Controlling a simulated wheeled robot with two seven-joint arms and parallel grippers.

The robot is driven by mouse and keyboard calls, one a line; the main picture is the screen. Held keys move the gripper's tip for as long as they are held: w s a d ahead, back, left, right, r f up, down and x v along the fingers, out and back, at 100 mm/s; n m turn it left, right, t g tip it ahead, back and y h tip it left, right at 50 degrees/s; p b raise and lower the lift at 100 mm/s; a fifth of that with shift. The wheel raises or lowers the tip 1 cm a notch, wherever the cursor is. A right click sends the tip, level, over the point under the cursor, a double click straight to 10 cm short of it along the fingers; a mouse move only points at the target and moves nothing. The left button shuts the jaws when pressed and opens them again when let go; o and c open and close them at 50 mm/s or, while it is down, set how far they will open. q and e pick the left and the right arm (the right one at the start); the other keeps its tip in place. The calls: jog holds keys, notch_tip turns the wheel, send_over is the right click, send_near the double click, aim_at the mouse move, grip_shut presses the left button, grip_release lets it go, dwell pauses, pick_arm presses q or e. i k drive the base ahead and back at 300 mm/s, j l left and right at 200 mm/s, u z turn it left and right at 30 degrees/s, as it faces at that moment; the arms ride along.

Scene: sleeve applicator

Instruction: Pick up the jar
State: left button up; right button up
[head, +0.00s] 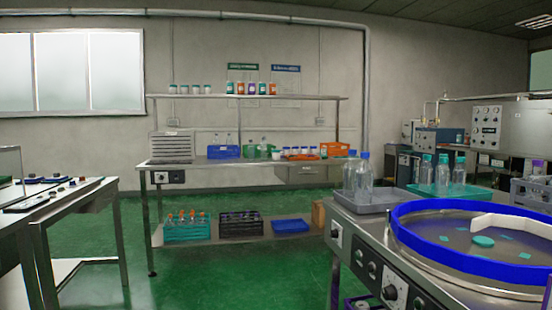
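Several small white jars with dark lids (196,90) stand in a row at the left of the upper shelf of the back bench. Several jars with orange, purple and other coloured labels (251,88) stand further right on that shelf. More small containers (300,152) sit on the bench top near an orange bin; they are too small to make out. I cannot tell which one is the task's jar. Neither of my grippers shows in the head view.
A steel machine with a blue-rimmed round bowl (408,215) fills the right front. Clear blue-capped bottles (362,174) stand in a grey tray beside it. A control table (70,195) is at the left. Green floor (225,280) is clear between them, up to the back bench.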

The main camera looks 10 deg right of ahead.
aim_at(275, 154)
jog(key=i, duration=1.25)
jog(key=i+j, duration=0.1)
jog(key=i, duration=2.35)
jog(key=z, duration=0.05)
